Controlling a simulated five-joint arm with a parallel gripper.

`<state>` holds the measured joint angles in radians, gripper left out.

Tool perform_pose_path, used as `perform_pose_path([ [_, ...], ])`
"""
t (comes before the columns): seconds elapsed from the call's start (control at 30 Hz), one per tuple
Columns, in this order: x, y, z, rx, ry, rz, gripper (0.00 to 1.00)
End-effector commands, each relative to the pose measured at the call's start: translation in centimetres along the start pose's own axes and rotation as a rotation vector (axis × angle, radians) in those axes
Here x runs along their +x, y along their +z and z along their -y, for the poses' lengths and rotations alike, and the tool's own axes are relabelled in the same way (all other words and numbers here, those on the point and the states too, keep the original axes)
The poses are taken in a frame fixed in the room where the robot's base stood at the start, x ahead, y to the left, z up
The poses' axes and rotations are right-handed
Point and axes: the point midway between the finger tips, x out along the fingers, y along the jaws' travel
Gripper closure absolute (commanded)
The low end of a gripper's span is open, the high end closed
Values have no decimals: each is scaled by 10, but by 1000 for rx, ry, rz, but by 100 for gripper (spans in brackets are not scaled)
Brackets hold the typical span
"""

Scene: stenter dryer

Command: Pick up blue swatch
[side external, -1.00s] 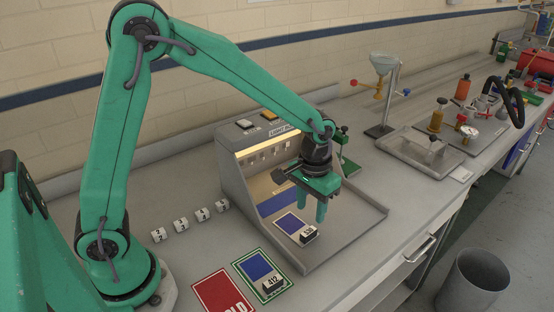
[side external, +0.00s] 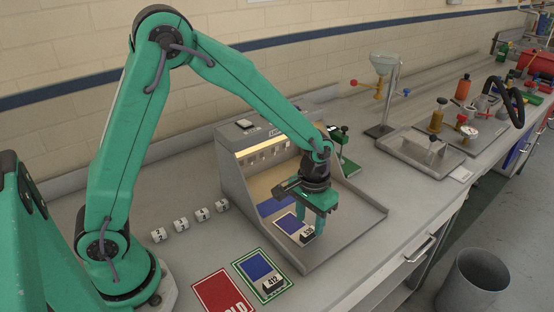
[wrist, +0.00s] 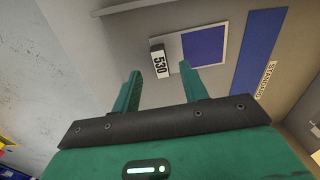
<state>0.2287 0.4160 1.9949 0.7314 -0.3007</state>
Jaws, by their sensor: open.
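A blue swatch (side external: 286,222) on a pale card lies on the floor of the light booth. A small block marked 530 (side external: 307,234) sits at the card's end. In the wrist view the swatch (wrist: 204,47) is right of the block (wrist: 158,61). My gripper (side external: 319,232) is open, pointing down over the block. In the wrist view its fingertips appear either side of the block; contact cannot be told. A second blue swatch (side external: 257,266) lies on a green-bordered card outside the booth, with a block marked 412 (side external: 272,282).
The light booth (side external: 234,180) has walls behind and left of my gripper. A blue strip labelled STANDARD (wrist: 258,50) lies inside it. A red card (side external: 219,291) is at the front, several numbered blocks (side external: 181,225) at left. A funnel stand (side external: 388,95) is behind at right.

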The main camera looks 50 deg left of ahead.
Motion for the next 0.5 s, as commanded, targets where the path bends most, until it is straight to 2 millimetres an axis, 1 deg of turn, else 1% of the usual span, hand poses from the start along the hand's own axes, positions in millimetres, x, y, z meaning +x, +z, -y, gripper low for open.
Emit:
perform_pose_path([
  [0.1, 15, 0, 1, 0, -1, 4, 56],
  [0.23, 28, 0, 1, 0, -1, 3, 56],
  [0.37, 35, 0, 1, 0, 0, 1, 56],
  [0.5, 36, 0, 1, 0, 0, 0, 56],
])
